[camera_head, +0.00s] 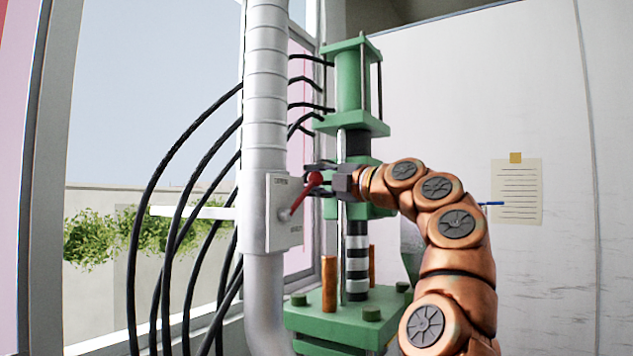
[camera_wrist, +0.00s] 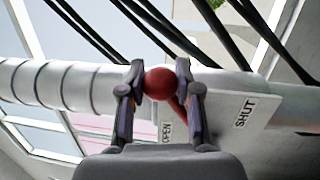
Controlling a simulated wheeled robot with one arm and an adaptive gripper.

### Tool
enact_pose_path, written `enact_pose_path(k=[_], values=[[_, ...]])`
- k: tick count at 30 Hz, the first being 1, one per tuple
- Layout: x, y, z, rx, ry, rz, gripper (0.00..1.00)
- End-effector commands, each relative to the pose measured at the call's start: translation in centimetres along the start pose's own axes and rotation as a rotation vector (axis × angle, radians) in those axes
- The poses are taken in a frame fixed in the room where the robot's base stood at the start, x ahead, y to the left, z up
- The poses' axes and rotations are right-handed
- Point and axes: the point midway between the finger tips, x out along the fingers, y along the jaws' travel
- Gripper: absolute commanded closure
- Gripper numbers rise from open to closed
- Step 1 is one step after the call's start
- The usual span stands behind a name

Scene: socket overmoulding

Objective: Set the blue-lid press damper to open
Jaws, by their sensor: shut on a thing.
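A damper box (camera_head: 272,236) with a pale plate sits on a vertical silver duct. Its red lever ends in a round red knob (camera_head: 315,178), which leans up and to the right from the pivot. In the wrist view, the red knob (camera_wrist: 160,84) is between the two fingers of my gripper (camera_wrist: 159,72), which is shut on it. The plate (camera_wrist: 215,125) reads OPEN and SHUT, and the knob is nearer the OPEN end. In the head view, my gripper (camera_head: 321,179) reaches the knob from the right. The lever's lower part is partly hidden by a finger in the wrist view.
A green press (camera_head: 345,328) stands just behind the duct (camera_head: 265,90); no blue lid shows. Several black hoses (camera_head: 150,200) arc left of the duct. A paper note (camera_head: 516,192) hangs on the right wall.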

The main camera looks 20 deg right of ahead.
Motion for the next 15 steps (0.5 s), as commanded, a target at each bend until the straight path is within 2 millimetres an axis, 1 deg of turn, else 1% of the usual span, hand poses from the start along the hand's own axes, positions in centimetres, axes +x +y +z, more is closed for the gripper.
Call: enact_pose_path(k=[7,8,15], values=[[-0.06,0.09,0.05,0.001,-0.001,0.002,1.0],[-0.06,0.08,0.06,0.001,-0.002,0.002,0.65],[-0.04,0.03,0.06,0.001,-0.001,0.001,0.41]])
